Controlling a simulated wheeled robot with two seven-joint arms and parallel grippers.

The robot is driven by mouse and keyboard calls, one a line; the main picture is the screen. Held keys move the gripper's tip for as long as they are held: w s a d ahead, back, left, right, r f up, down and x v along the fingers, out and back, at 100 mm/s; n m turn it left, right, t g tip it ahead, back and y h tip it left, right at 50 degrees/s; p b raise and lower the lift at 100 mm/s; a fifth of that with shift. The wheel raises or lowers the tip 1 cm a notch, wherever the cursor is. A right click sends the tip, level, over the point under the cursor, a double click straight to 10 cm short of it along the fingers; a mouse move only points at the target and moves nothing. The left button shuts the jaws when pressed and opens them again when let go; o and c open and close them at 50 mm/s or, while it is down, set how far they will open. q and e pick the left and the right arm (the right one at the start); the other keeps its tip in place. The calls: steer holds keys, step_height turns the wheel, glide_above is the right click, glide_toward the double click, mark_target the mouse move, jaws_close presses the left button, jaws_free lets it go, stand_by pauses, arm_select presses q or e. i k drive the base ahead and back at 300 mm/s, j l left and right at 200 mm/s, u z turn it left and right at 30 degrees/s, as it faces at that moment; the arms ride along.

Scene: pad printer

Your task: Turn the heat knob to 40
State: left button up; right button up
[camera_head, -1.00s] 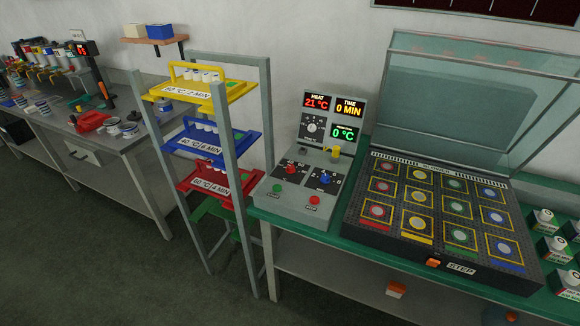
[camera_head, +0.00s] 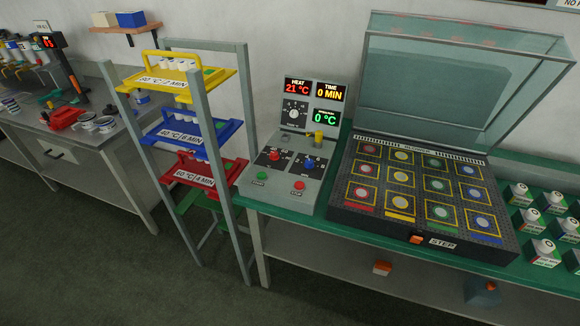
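The grey control box (camera_head: 290,160) stands on the green bench left of the black machine with the raised clear lid. Its HEAT display (camera_head: 297,87) reads 21 °C in red, the TIME display (camera_head: 330,92) reads 0 MIN, and a green display (camera_head: 325,118) reads 0 °C. A red knob (camera_head: 274,156) sits on a dark dial plate at the left, below the HEAT side. A blue knob (camera_head: 309,163) sits on a similar plate to its right. The small dial markings are not legible. Neither of my grippers shows in the head view.
A rack (camera_head: 242,130) with yellow, blue and red trays stands directly left of the control box. The black machine (camera_head: 345,215) with its glass lid (camera_head: 440,85) open is to the right. The floor in front is clear.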

mark_target(274, 156)
steer(key=i+l+u, duration=0.1)
steer(key=i+u, duration=0.35)
steer(key=i+l+u, duration=0.2)
steer(key=u, duration=0.2)
steer(key=i, duration=0.1)
